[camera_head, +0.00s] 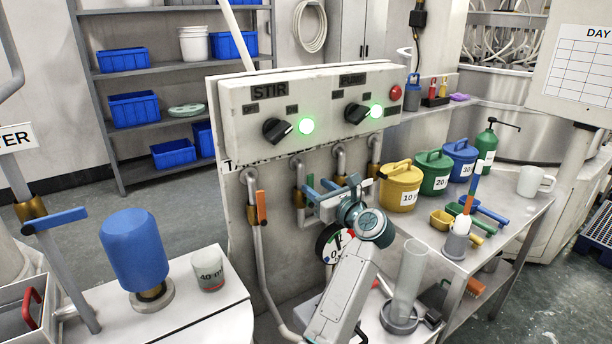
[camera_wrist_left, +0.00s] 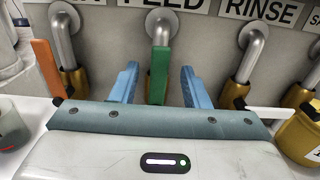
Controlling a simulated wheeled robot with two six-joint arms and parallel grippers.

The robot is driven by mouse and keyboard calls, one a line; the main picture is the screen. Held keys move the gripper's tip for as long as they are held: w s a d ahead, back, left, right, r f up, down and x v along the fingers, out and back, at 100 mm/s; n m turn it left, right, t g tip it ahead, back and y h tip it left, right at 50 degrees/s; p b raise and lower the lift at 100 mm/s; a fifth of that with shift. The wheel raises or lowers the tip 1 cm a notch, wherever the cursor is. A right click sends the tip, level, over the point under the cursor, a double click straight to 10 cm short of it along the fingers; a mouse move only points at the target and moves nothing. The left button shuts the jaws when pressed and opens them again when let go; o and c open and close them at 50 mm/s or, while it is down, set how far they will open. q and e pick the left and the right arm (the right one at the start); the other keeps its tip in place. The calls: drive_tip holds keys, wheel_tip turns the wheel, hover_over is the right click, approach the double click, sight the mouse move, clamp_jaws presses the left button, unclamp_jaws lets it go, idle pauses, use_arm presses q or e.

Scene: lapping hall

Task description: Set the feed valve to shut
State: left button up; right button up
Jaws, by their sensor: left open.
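The feed valve's green handle (camera_wrist_left: 159,75) shows in the wrist view under the partly cut-off FEED label. It lies roughly in line with its grey pipe (camera_wrist_left: 161,27). My left gripper (camera_wrist_left: 160,84) is open, with one blue finger on each side of the green handle and a visible gap on both sides. My right gripper is not in view.
An orange valve handle (camera_wrist_left: 47,68) hangs left of the feed valve; the brass RINSE valve (camera_wrist_left: 233,94) is on the right. Above are the STIR knob (camera_head: 278,130), a second knob (camera_head: 357,112) and a red button (camera_head: 395,93). A side table (camera_head: 495,243) holds coloured canisters.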

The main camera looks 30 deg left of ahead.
sight(311, 183)
use_arm(q)
drive_tip(key=p+x, duration=0.1)
drive_tip(key=x, duration=0.4)
drive_tip(key=shift+w+a, duration=0.1)
drive_tip(key=shift+a, duration=0.3)
clamp_jaws()
